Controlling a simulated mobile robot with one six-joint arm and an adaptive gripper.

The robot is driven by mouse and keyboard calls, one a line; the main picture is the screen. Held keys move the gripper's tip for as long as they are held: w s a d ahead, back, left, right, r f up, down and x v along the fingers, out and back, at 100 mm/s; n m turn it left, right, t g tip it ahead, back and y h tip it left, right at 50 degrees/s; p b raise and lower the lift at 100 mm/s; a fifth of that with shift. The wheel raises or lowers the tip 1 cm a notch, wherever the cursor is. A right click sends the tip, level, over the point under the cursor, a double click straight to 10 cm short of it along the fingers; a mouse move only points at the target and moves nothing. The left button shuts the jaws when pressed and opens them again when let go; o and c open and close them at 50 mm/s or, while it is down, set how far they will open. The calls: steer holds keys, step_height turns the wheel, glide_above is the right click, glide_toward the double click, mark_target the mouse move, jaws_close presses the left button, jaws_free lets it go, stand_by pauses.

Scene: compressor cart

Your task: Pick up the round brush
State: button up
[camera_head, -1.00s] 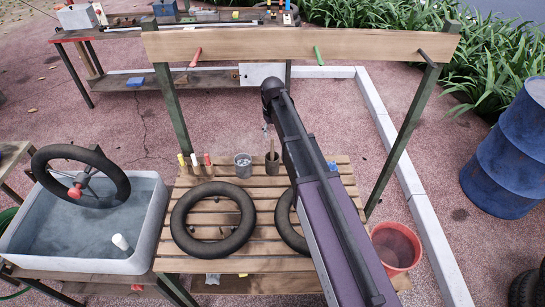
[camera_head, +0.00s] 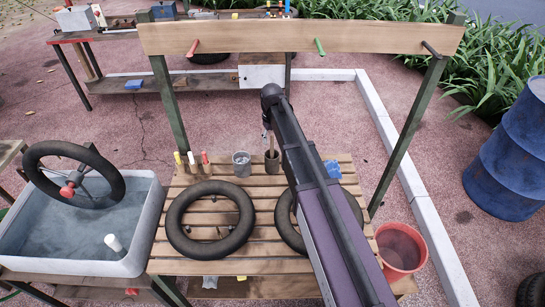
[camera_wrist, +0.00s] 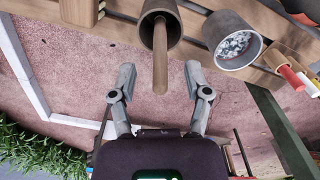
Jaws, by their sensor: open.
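The round brush shows as a wooden handle (camera_wrist: 160,70) sticking up out of a dark brown cup (camera_wrist: 172,32); its head is hidden inside the cup. In the head view the cup (camera_head: 272,164) stands at the back of the slatted table, with the handle (camera_head: 271,142) rising from it. My gripper (camera_wrist: 159,73) is open and empty. In the wrist view its two fingers lie either side of the handle's line, with clear gaps. I cannot tell how far apart in depth they are.
A grey cup with bright bits (camera_head: 242,164) stands left of the brown cup, then several marker-like sticks (camera_head: 191,162). Tyres (camera_head: 211,219) lie on the slatted table (camera_head: 262,264). A wooden beam (camera_head: 300,39) on posts crosses behind. A blue block (camera_head: 333,169) sits right of my arm.

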steer(key=shift+c, duration=0.2)
stand_by(0.4)
jaws_close()
